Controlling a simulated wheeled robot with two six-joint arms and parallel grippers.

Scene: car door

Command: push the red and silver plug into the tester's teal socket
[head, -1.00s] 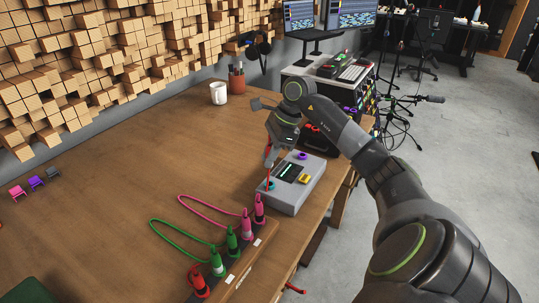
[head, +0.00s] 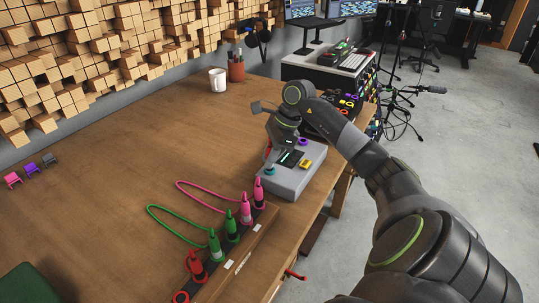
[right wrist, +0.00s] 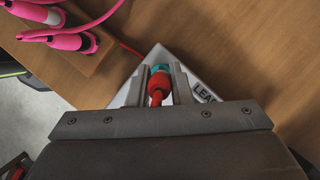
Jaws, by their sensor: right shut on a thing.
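The grey tester (head: 288,183) stands near the table's right edge, with its teal socket (head: 269,171) at the near left of its top. My right gripper (head: 268,162) is low over that socket. In the right wrist view its two fingers (right wrist: 162,82) are shut on the red plug (right wrist: 158,88), with a red body toward the camera. The teal socket (right wrist: 161,69) shows right at the plug's far end; I cannot tell how deep the plug sits. No silver part shows clearly. My left gripper is not in view.
A dark rack (head: 236,257) with red, green and pink plugs stands in front of the tester, with looped green and pink cables beside it. A red cable (right wrist: 130,49) runs by the tester. A white mug (head: 218,80) is at the back. The table's left middle is clear.

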